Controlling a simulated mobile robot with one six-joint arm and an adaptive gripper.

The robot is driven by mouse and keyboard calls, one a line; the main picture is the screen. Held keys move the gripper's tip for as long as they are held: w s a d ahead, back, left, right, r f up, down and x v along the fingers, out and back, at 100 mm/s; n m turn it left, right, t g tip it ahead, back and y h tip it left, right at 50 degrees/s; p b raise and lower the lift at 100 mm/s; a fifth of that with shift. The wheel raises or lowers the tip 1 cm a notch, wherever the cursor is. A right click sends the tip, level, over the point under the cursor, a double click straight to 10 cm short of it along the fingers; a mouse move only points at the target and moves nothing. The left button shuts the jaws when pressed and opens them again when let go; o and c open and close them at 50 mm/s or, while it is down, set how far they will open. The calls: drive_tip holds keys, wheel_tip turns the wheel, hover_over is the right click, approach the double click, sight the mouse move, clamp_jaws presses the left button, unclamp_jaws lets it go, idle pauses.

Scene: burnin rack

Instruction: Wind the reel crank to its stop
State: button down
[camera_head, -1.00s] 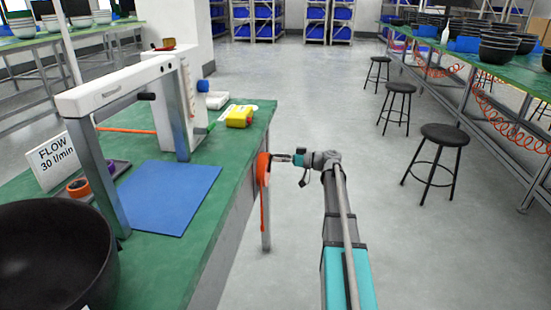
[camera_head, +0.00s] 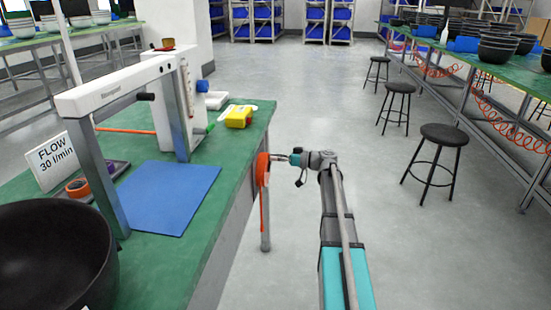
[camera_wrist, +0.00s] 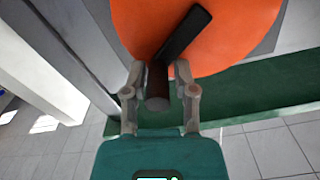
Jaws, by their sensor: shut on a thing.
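The orange reel (camera_head: 262,171) is mounted at the right edge of the green workbench, and an orange hose hangs below it. In the wrist view the reel's orange disc (camera_wrist: 232,30) fills the top, with a dark crank arm (camera_wrist: 186,32) across its face. A dark round crank knob (camera_wrist: 157,88) sticks out toward the camera. My gripper (camera_wrist: 160,92) is shut on the knob, one finger on each side. In the head view my gripper (camera_head: 284,158) meets the reel from the right. The reel's hub is partly hidden.
The green workbench (camera_head: 190,255) carries a blue mat (camera_head: 165,198), a metal frame, a yellow object (camera_head: 238,117) and a dark bowl (camera_head: 55,255). Black stools (camera_head: 446,136) stand to the right. The floor between is clear.

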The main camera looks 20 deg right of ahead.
drive_tip(key=shift+f, duration=0.2)
drive_tip(key=m, duration=0.1)
drive_tip(key=f+m+b, duration=0.1)
drive_tip(key=m, duration=0.1)
drive_tip(key=shift+w+d+f+b, duration=0.15)
drive_tip(key=shift+w+d+b, duration=0.1)
drive_tip(key=shift+w+b, duration=0.1)
drive_tip(key=s+a+f+m+b, duration=0.2)
drive_tip(key=f+m+b, duration=0.1)
drive_tip(key=m, duration=1)
drive_tip(key=s+a+f+m+b, duration=0.1)
drive_tip(key=s+f+m+b, duration=0.2)
drive_tip(key=m, duration=1)
drive_tip(key=shift+s+a+f+m, duration=0.2)
drive_tip(key=shift+s+a+m, duration=0.1)
drive_tip(key=shift+a, duration=0.1)
drive_tip(key=c, duration=0.6)
unclamp_jaws()
drive_tip(key=shift+w, duration=0.1)
